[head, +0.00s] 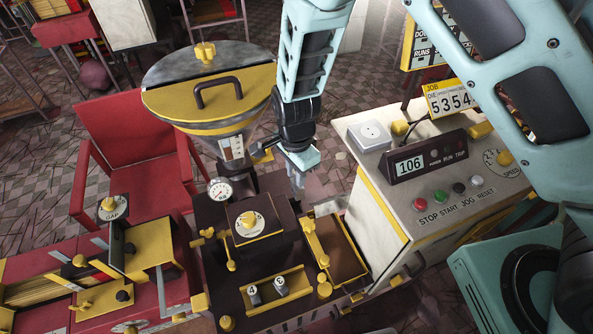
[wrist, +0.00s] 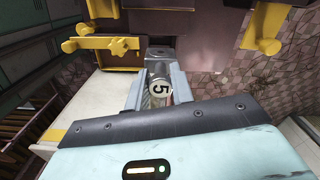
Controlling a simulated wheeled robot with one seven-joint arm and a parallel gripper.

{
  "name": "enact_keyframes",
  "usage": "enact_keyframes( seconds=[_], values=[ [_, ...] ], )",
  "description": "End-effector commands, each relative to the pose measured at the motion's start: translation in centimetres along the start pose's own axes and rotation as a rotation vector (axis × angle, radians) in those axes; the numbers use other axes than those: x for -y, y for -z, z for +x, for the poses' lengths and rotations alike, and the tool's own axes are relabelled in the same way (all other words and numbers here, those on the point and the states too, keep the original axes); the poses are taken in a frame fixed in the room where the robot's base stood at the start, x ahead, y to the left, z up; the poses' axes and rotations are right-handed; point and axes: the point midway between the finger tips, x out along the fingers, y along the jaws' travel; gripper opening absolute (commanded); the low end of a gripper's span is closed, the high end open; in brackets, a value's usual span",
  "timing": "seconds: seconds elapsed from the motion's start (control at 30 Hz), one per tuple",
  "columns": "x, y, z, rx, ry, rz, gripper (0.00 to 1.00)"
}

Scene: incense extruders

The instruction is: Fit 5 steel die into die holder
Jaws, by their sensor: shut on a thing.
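My gripper (head: 300,170) hangs above the dark machine, to the right of the hopper. In the wrist view my gripper (wrist: 158,92) is shut on the steel 5 die (wrist: 158,88), a small grey cylinder with a white face marked 5. A dark grey block (wrist: 160,53) shows just beyond the die; I cannot tell whether they touch. In the head view the held die is too small to make out. I cannot clearly pick out the die holder. Two more steel dies, a left one (head: 254,296) and a right one (head: 281,286), stand in a yellow-edged rack on the machine.
The yellow hopper (head: 215,95) stands left of my gripper. An open yellow-rimmed tray (head: 364,272) lies on the machine's right. A control cabinet (head: 440,190) with buttons stands farther right. Yellow clamp parts (wrist: 110,44) and a yellow bracket (wrist: 265,30) flank the die in the wrist view.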

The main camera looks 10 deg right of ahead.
Motion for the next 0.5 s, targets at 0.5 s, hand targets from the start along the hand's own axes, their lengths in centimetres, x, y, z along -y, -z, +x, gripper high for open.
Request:
enact_keyframes(
  seconds=[0.5],
  values=[
    [0.0,0.0,4.0,0.0,0.0,0.0,0.0]
  ],
)
